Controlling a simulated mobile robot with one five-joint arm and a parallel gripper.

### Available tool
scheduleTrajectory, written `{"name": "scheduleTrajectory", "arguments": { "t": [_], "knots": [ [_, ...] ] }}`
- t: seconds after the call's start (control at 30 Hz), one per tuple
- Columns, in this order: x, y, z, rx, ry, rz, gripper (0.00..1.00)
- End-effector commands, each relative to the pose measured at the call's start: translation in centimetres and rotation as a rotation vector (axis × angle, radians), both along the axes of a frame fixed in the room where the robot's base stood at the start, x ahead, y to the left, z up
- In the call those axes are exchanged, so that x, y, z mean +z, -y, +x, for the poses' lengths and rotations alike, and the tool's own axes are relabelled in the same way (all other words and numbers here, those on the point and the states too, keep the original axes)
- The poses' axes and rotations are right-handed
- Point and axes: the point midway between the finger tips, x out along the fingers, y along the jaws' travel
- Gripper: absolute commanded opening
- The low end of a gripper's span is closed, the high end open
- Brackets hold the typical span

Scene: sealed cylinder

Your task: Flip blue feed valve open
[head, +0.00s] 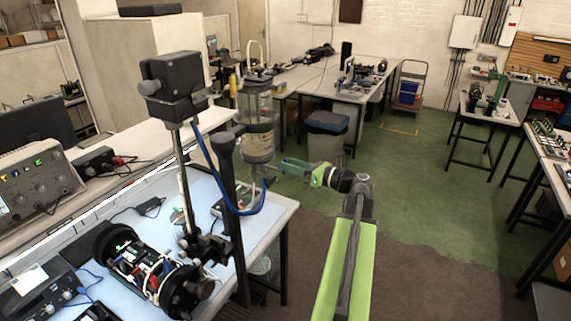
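A clear upright cylinder (258,124) with metal bands stands at the right end of the near bench. A blue hose (215,178) loops down from a dark grey box (172,88) on a metal post and rises to the fittings just under the cylinder. The blue feed valve itself is too small to make out there. My green and black gripper (272,168) reaches in from the right, close to the cylinder's lower end. I cannot tell whether it touches the fittings or whether its fingers are apart.
A dark vertical post (228,170) stands just left of the cylinder. The near bench (268,222) carries a horizontal device (145,270) with dark round ends and electronic instruments. A grey bin (326,136) stands behind my arm.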

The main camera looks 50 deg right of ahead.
Motion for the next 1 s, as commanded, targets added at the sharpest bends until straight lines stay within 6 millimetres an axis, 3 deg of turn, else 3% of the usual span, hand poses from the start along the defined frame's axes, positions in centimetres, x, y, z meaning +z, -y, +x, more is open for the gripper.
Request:
{"name": "scheduleTrajectory", "arguments": {
  "t": [0.13, 0.43, 0.73, 1.0],
  "knots": [
    [0.0, -0.4, 1.6, 0.000, 0.000, 0.000, 0.35],
    [0.0, -0.4, 1.9, -0.002, 0.000, 0.000, 0.35],
    [0.0, -0.4, 1.8, -0.002, 0.000, 0.000, 0.00],
    [0.0, -0.4, 1.8, -0.002, 0.002, -0.010, 0.00]
  ]
}}
